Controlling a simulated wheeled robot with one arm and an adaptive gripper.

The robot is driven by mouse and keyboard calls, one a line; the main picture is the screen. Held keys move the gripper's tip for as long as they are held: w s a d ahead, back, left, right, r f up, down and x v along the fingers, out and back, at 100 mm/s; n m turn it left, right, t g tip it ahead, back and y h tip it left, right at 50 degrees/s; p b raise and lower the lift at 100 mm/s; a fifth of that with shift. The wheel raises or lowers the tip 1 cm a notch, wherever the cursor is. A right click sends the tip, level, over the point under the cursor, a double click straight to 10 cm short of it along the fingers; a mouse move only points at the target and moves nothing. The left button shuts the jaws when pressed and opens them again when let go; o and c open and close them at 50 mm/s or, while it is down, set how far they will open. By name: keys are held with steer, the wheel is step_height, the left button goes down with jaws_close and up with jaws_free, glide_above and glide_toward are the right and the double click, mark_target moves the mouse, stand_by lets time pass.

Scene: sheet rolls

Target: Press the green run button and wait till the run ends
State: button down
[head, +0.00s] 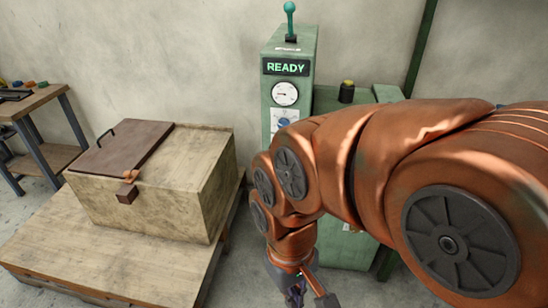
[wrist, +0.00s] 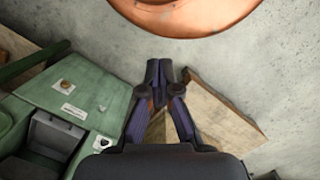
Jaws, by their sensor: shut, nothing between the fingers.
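The green machine (head: 295,50) stands against the wall, with a lit READY display (head: 286,67), a dial gauge (head: 285,94) and a blue-faced knob (head: 283,122). My arm covers much of its front in the head view. In the wrist view the machine (wrist: 85,100) is at the left, with small fittings and labels on its surface. I cannot make out a green run button in either view. My gripper (wrist: 159,72) is shut and empty, to the right of the machine in the wrist view. In the head view its fingers are low at the bottom edge, partly cut off.
A wooden crate (head: 150,195) with a brown lid (head: 122,148) stands on a low wooden platform (head: 110,260) at the left. A teal-knobbed lever (head: 289,20) tops the machine. A workbench (head: 35,103) is at the far left. Some bare floor shows beside it.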

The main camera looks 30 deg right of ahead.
steer(key=w+a+f+m+t+y+b, duration=0.25)
steer(key=w+a+f+y+b, duration=0.4)
steer(key=w+a+b, duration=0.6)
steer(key=w+m+t+y+b, duration=0.5)
steer(key=w+b, duration=0.5)
steer(key=w, duration=0.6)
steer(key=w+d+f+m+t+h+b, duration=0.35)
steer(key=w+d+m+t+b, duration=0.65)
steer(key=d, duration=0.6)
steer(key=w+d+f+m+h+b, duration=0.1)
steer(key=d+f+m+h+b, duration=0.1)
steer(key=d+f, duration=0.2)
steer(key=w+d+f+m+t+h+b, duration=0.1)
steer(key=w+d+f+m+h+b, duration=0.1)
steer(key=d, duration=0.7)
steer(key=w+d+f+m+h+b, duration=0.1)
steer(key=d+f+m+h+b, duration=0.1)
steer(key=d, duration=0.5)
step_height(320, 180, down, 4)
steer(key=shift+w+d+r+m+b, duration=0.15)
steer(key=shift+w+m+b, duration=0.25)
steer(key=shift+m+b, duration=0.6)
